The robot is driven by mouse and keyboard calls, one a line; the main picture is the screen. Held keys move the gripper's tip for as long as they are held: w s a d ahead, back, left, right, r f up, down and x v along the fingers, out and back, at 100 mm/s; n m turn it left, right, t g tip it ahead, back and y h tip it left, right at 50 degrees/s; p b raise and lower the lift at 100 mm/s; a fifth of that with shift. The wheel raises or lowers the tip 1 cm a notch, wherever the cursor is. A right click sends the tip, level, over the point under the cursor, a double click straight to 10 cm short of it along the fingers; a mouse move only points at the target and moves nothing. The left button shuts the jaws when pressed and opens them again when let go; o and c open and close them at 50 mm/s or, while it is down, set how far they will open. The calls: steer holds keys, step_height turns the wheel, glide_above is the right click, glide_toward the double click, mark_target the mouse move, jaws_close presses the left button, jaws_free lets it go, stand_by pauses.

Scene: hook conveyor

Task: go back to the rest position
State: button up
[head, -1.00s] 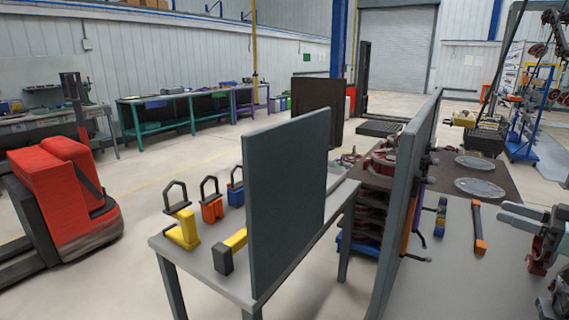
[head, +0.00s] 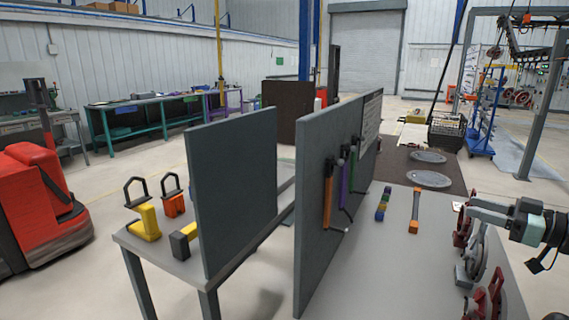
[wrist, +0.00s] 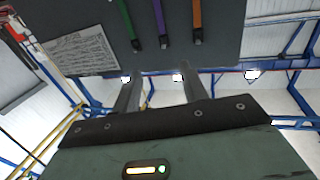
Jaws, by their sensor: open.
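My gripper (head: 472,206) reaches in from the right edge in the head view, pointing left above the grey workbench (head: 388,255). Its two fingers (wrist: 160,88) are apart with nothing between them in the wrist view. The wrist view is tilted upward and shows a grey board (wrist: 100,20) with green, purple and orange handles upside down. In the head view the same board (head: 312,170) stands upright on the bench's left side, with the orange (head: 327,203), purple (head: 344,185) and green (head: 353,168) handled tools hanging on it. My gripper is apart from them.
An orange-ended tool (head: 415,212) and a small multicoloured strip (head: 383,204) lie on the bench. Red clamp-like parts (head: 488,300) stand near its right edge, below my arm. Round plates (head: 428,179) lie farther back. A side table (head: 165,255) holds yellow and orange pieces.

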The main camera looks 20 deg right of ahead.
steer(key=w+a+f+g+h, duration=0.1)
steer(key=w+a+h, duration=0.1)
steer(key=w+a, duration=0.35)
steer(key=w+a+g+h, duration=0.1)
steer(key=w+a+g, duration=0.1)
steer(key=w, duration=0.6)
steer(key=w+a+f+g+h, duration=0.1)
steer(key=w+a+g, duration=0.1)
steer(key=a, duration=0.6)
steer(key=w+a+f+g+h, duration=0.1)
steer(key=w+a+h, duration=0.1)
steer(key=a, duration=0.6)
steer(key=s+a+f+g, duration=0.1)
steer(key=s+a+g, duration=0.3)
steer(key=s+a, duration=0.65)
steer(key=s+a+n+g, duration=0.1)
steer(key=s+a+g, duration=0.2)
steer(key=s, duration=0.6)
steer(key=s+a+n+g+h, duration=0.1)
steer(key=s+a+g, duration=0.2)
steer(key=s+a, duration=0.4)
steer(key=s, duration=0.2)
steer(key=shift+s+a+f+n, duration=0.2)
steer(key=shift+s+f+n, duration=0.1)
steer(key=shift+s, duration=0.1)
